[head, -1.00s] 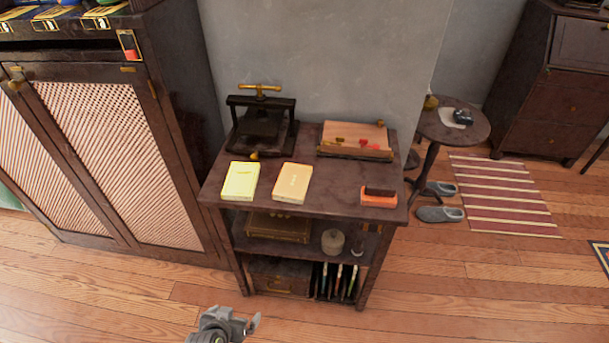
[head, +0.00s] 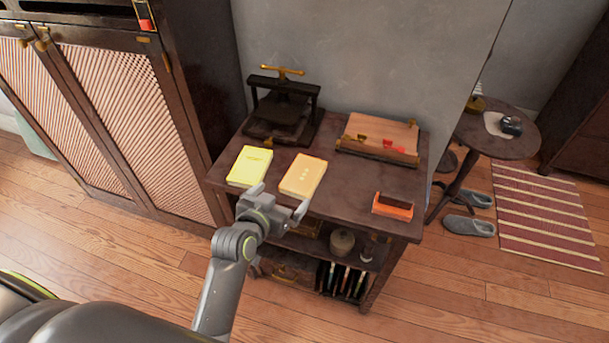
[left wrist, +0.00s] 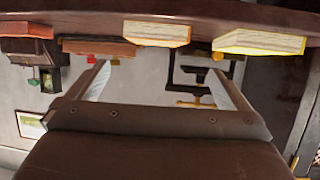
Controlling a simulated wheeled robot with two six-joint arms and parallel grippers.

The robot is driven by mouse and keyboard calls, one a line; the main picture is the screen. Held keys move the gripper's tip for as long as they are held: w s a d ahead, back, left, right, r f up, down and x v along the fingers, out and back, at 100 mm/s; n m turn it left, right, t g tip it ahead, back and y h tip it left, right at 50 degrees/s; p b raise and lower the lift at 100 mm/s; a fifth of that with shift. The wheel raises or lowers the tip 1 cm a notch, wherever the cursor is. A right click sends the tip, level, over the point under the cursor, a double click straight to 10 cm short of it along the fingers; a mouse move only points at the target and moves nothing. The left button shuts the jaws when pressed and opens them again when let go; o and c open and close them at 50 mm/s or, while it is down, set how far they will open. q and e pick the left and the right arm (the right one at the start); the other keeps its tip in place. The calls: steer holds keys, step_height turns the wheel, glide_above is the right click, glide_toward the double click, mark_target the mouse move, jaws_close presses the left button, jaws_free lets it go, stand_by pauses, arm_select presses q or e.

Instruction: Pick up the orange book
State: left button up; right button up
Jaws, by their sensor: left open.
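The orange book (head: 303,176), pale orange with small marks on its cover, lies flat near the front edge of the dark wooden stand's top (head: 345,205). It also shows in the left wrist view (left wrist: 157,33), where the scene is upside down. A yellow book (head: 250,166) lies beside it on the left, with a gap between them; it also shows in the left wrist view (left wrist: 260,42). My left gripper (head: 280,199) is open and empty, just in front of the orange book, its fingers pointing toward it. My right gripper is not in view.
A dark press with a brass handle (head: 283,103) stands behind the books. A wooden board with red pieces (head: 380,138) lies at the back right. A tall cabinet (head: 130,110) stands left.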

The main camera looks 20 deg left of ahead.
arm_select(q)
glide_toward(303, 175)
steer(key=x, duration=0.3)
steer(key=shift+w+a+f, duration=0.25)
steer(key=shift+w+f, duration=0.05)
steer(key=shift+f, duration=0.05)
steer(key=x, duration=0.4)
steer(key=shift+w+d+r, duration=0.1)
steer(key=shift+d+r, duration=0.1)
steer(key=shift+d, duration=0.1)
steer(key=shift+w+f, duration=0.25)
steer(key=shift+w, duration=0.3)
steer(key=c, duration=1)
